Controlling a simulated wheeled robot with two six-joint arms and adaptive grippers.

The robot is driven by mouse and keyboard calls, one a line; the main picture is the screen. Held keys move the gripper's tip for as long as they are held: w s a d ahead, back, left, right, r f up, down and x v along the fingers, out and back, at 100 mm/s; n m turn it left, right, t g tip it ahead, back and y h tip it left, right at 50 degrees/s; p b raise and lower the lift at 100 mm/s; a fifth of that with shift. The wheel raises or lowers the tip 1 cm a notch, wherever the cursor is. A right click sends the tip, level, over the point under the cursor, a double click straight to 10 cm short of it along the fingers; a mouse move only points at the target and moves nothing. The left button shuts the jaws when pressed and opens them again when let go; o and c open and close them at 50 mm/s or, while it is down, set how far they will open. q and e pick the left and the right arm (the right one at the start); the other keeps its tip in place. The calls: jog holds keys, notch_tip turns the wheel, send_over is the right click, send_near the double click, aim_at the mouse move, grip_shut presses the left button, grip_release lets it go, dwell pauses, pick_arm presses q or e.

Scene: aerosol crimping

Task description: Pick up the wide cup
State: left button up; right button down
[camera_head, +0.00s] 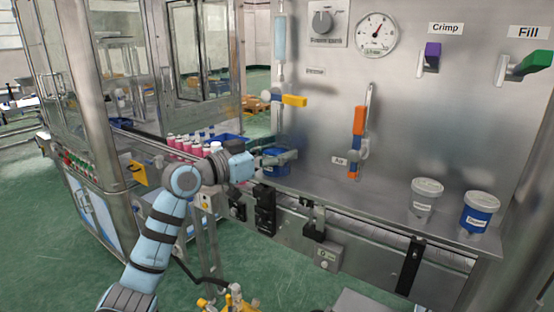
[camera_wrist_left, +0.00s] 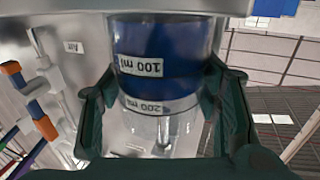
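The wide cup is a clear cup with blue contents and volume marks. In the head view it (camera_head: 275,163) stands near the back left of the steel ledge, partly behind my left gripper (camera_head: 285,157). In the left wrist view the cup (camera_wrist_left: 160,75) fills the middle, with "100 ml" and "200 ml" labels. The dark green fingers of my left gripper (camera_wrist_left: 162,72) lie on both sides of it, their tips at its edges. I cannot tell whether they press on it. My right gripper is not in view.
Several pink bottles (camera_head: 185,146) stand left of my gripper. Orange-handled valves (camera_head: 294,100) and (camera_head: 359,121) are on the back panel. The middle of the ledge is clear.

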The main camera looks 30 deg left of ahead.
pick_arm(q)
jog(key=c, duration=0.5)
jog(key=shift+r, duration=0.1)
